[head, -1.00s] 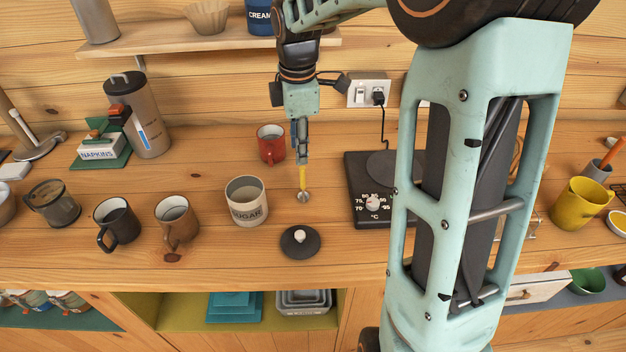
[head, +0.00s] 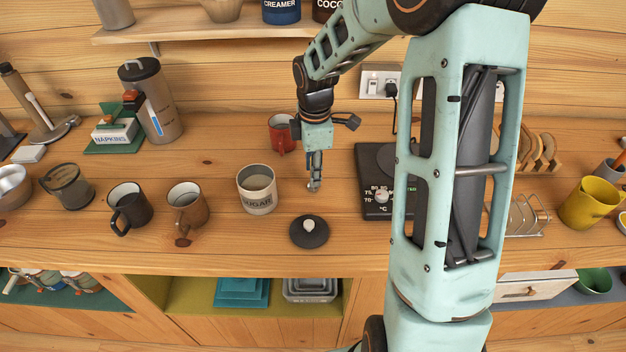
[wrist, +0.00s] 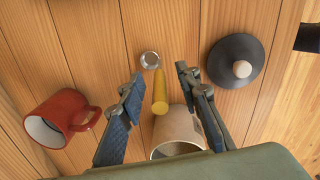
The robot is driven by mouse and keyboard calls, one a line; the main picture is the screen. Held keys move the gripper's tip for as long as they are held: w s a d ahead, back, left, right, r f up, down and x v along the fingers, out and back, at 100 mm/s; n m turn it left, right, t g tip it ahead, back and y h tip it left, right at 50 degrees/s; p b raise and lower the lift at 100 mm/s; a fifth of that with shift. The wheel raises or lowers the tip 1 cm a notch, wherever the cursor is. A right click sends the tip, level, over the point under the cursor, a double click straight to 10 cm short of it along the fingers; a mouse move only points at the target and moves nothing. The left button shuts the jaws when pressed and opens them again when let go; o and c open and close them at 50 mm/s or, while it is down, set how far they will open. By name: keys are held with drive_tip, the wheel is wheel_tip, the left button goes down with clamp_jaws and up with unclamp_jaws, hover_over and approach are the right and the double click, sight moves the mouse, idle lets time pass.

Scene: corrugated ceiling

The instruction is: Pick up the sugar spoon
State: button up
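The sugar spoon has a yellow handle and a round metal bowl. In the wrist view its handle (wrist: 160,94) lies between my fingers, with its end towards the camera and the bowl (wrist: 150,60) beyond the fingertips. In the head view only the spoon's bowl (head: 313,187) shows clearly, below my gripper (head: 314,176); the fingers hide most of the handle. In the wrist view my gripper (wrist: 157,76) is open, with a gap on both sides of the handle. The sugar pot (head: 257,197) stands to the left.
A black lid (head: 309,233) with a pale knob lies in front of the spoon. A red mug (head: 281,136) stands behind it. Brown (head: 188,206) and black (head: 129,205) mugs stand further left.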

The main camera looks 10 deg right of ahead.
drive_tip(key=shift+c, duration=0.3)
clamp_jaws()
drive_tip(key=shift+r, duration=0.1)
drive_tip(key=shift+r+p, duration=0.7)
drive_tip(key=shift+r, duration=0.05)
wheel_tip(320, 180, up, 2)
drive_tip(key=shift+r+p, duration=0.1)
drive_tip(key=shift+p, duration=0.8)
drive_tip(key=s+r+p, duration=0.2)
drive_tip(key=s+r, duration=0.7)
drive_tip(key=s, duration=0.5)
